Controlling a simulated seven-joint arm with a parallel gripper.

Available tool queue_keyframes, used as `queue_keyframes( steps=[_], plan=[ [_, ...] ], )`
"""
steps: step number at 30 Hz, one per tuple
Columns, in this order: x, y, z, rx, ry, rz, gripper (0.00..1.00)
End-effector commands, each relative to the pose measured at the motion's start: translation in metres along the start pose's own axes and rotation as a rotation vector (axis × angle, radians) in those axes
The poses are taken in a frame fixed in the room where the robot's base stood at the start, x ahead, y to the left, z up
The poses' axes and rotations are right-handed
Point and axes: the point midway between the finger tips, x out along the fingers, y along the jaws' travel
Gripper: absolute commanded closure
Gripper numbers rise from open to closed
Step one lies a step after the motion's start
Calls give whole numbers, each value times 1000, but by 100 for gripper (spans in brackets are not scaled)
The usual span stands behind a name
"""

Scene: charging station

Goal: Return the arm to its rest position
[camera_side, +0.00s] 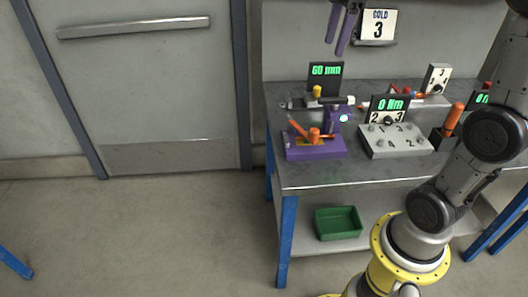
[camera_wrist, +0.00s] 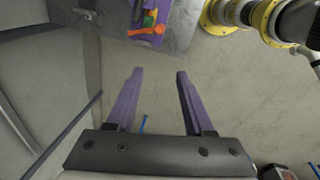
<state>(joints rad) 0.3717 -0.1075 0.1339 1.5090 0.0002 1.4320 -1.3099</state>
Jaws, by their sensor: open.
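My gripper (camera_side: 344,30) is at the top of the side view, high above the bench and left of the "GOLD 3" sign. Its two purple fingers point down, apart, with nothing between them. In the wrist view my gripper (camera_wrist: 158,75) is open and empty, with the floor behind the fingers. The rest of my arm runs along the right side of the side view, partly cut off by the frame edge.
A metal bench (camera_side: 300,178) carries a purple fixture (camera_side: 318,148) with orange handles, a "60 mm" display (camera_side: 325,72), a grey bolt plate (camera_side: 395,142) and a "0 Nm" display (camera_side: 390,104). A green bin (camera_side: 338,223) is on the lower shelf. The air around my gripper looks clear.

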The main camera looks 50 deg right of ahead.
Motion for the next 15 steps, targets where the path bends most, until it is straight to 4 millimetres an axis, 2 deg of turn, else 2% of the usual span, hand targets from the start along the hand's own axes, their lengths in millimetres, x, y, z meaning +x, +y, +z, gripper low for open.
queue_keyframes(
  steps=[1, 4, 7, 11, 15],
  plan=[
    [-8, -26, -9, -2, 18, 29, 48],
    [-12, -70, -20, 43, 58, 76, 48],
    [-7, -112, -23, 120, 108, 114, 48],
    [12, -160, -19, 261, 180, 143, 48],
    [44, -201, -10, 472, 258, 143, 48]
  ],
)
